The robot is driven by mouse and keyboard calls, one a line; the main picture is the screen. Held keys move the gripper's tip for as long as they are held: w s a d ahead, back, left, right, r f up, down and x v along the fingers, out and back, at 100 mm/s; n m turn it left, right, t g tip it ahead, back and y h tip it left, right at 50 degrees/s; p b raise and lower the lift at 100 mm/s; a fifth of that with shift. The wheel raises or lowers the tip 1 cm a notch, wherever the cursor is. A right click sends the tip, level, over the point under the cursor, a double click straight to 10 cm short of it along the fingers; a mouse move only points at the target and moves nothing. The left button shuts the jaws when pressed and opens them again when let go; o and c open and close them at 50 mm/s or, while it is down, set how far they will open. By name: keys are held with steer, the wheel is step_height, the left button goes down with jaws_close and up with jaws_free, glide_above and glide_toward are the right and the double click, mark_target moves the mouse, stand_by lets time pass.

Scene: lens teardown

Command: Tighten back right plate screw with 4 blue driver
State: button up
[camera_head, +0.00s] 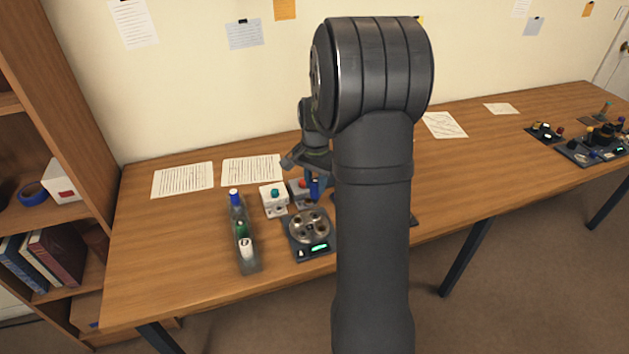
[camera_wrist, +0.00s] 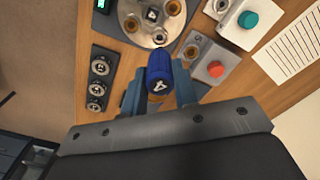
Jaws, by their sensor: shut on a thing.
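The blue driver (camera_wrist: 160,68) has a white 4 on its end and stands between the two fingers of my gripper (camera_wrist: 158,86) in the wrist view. My gripper is shut on its handle. In the head view the blue driver (camera_head: 315,188) shows below my gripper (camera_head: 314,172), at the back right of the round metal plate (camera_head: 303,232). The plate also shows in the wrist view (camera_wrist: 135,27), with several screws or holes around its face. The driver's tip and the back right screw are hidden beneath the handle, so I cannot tell whether they touch.
A dark strip with several rings (camera_wrist: 97,90) lies beside the plate. The table's front left is clear.

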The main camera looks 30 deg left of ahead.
mark_target(315, 197)
steer(key=n, duration=0.2)
steer(key=f+n, duration=0.1)
steer(key=n, duration=0.2)
steer(key=shift+n, duration=0.3)
steer(key=n, duration=0.4)
steer(key=shift+f, duration=0.4)
steer(key=n, duration=0.4)
steer(key=shift+f+n, duration=0.3)
steer(key=shift+f, duration=0.05)
steer(key=n, duration=0.4)
steer(key=shift+f+n, duration=0.35)
steer(key=shift+n, duration=0.05)
steer(key=shift+f, duration=0.4)
steer(key=shift+f, duration=0.75)
